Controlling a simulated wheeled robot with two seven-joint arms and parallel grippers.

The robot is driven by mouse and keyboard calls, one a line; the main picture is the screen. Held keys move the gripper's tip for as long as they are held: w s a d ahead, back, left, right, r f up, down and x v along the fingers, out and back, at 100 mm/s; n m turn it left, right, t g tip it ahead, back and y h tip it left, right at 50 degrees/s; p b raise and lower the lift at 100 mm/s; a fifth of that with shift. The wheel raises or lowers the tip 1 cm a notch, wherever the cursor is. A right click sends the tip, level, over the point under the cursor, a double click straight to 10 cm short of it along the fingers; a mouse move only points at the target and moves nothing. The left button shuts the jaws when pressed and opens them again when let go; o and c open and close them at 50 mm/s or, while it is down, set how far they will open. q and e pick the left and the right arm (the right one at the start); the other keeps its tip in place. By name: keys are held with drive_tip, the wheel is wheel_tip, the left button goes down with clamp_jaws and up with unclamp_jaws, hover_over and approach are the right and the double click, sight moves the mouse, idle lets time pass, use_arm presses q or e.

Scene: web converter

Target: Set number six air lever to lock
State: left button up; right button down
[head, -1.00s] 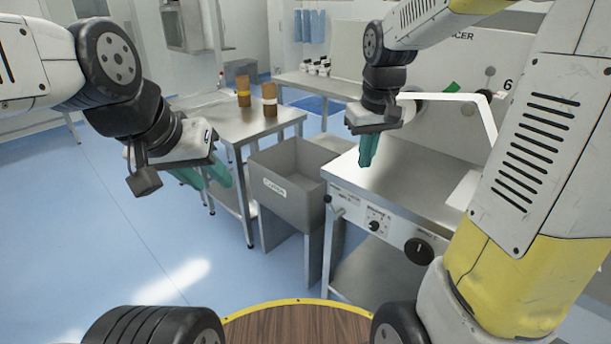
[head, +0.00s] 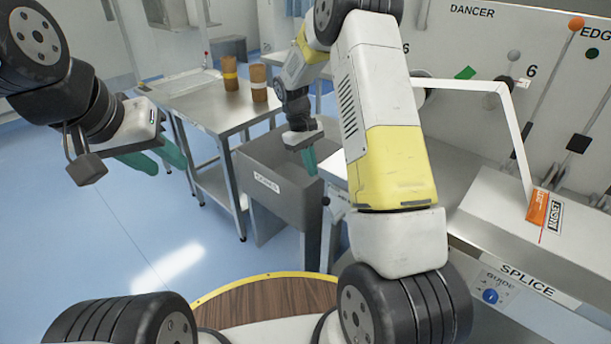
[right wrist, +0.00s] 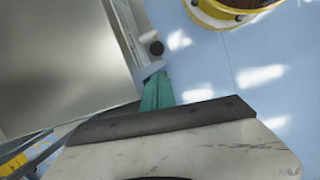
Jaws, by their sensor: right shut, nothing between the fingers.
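The machine's white panel at right in the head view carries a black "6" (head: 531,71), with a round grey knob (head: 514,55) just above left of it. I cannot tell for sure which part is the number six air lever or how it is set. My right gripper (head: 309,160) is shut and empty, pointing down over the grey bin, well left of the "6". Its green fingers also show together in the right wrist view (right wrist: 157,92). My left gripper (head: 164,164) is open and empty over the floor at left, far from the panel.
A grey bin (head: 280,185) stands below my right gripper. A steel table (head: 200,105) with two brown rolls stands behind left. My right arm crosses before the machine. Blue floor at left is free.

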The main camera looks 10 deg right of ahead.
drive_tip(key=x, duration=1)
drive_tip(key=shift+d+r, duration=0.1)
drive_tip(key=shift+d, duration=0.05)
idle(0.3)
